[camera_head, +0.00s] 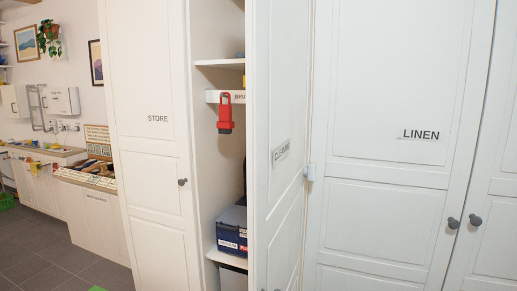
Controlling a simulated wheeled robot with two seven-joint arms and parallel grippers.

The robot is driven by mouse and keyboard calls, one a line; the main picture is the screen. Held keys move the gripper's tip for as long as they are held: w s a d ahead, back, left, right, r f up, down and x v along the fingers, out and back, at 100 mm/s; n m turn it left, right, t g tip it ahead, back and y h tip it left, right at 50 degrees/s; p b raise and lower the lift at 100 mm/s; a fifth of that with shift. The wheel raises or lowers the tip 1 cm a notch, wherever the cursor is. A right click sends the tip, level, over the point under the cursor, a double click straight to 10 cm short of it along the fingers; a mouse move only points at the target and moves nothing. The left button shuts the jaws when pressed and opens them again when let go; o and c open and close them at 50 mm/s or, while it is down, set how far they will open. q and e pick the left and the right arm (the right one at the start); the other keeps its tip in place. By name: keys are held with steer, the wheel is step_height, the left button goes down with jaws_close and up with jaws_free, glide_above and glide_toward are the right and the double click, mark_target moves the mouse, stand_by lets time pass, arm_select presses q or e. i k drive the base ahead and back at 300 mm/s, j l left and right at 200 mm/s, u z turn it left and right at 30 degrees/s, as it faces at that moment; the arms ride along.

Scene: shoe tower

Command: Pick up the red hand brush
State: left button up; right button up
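The red hand brush (225,112) hangs upright inside the open cleaning cupboard, with its handle up and its dark bristle end down. It hangs in front of a white labelled strip (211,97) below an upper shelf. Neither of my grippers shows in the head view.
The cupboard door marked CLEANING (282,160) stands open just right of the brush. A dark blue box (233,228) sits on a lower shelf (228,259). The closed STORE door (150,150) is on the left and the closed LINEN door (390,150) on the right.

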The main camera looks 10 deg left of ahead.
mark_target(225, 124)
steer(key=u, duration=0.95)
steer(key=i+j+u, duration=0.4)
steer(key=i, duration=0.25)
steer(key=i+j+u, duration=0.15)
steer(key=i, duration=0.3)
